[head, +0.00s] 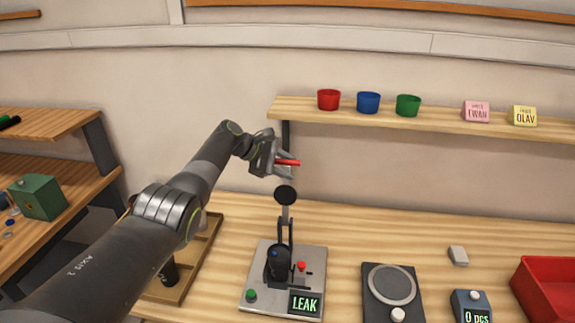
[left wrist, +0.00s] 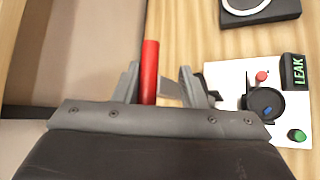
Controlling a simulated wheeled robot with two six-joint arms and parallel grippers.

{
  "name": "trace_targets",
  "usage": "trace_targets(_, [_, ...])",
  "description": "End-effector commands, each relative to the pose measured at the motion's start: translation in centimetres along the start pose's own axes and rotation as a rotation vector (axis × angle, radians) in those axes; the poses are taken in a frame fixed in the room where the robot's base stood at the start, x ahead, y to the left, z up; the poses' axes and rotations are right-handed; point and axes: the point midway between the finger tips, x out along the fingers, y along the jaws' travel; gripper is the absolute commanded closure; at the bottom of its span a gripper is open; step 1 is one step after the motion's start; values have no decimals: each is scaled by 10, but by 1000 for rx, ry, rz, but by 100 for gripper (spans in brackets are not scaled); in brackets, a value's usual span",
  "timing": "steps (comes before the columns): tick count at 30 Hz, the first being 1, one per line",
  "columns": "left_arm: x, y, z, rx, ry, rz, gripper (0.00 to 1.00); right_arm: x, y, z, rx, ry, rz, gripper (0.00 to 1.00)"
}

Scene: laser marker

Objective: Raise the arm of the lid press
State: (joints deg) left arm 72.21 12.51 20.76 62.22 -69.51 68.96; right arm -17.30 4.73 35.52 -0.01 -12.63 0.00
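The lid press (head: 259,292) stands on the table with a pale base plate, a green and a red button and a display reading LEAK. Its arm (head: 285,213) points up from the hinge posts, with a round black pad. A dark container (head: 279,262) with a blue spot on top sits on the base. My left gripper (head: 284,163) is above the pad. A red bar (head: 290,162) lies between its fingers. In the left wrist view the red bar (left wrist: 150,72) is near one finger, with a gap to the other. Its join to the arm is hidden. My right gripper is out of view.
A wooden tray (head: 205,250) lies left of the press. A black scale (head: 370,300), a counter (head: 471,304) and a red bin (head: 535,292) stand to the right. A wall shelf (head: 440,122) with cups is behind. Table behind the scale is clear.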

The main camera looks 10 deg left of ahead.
Motion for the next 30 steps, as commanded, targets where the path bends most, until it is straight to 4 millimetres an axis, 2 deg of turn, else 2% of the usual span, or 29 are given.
trace_targets(8, [-3, 2, 2, 3, -3, 3, 62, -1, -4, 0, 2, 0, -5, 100])
trace_targets(14, [-16, 3, 2, 3, -5, 4, 62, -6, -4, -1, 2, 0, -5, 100])
trace_targets(18, [-31, 2, 2, 3, -2, 3, 62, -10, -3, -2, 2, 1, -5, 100])
trace_targets(23, [-53, 2, 0, 4, -2, 5, 62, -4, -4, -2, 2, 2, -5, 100])
trace_targets(30, [-98, 0, -4, 3, 1, 6, 62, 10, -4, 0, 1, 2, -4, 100])
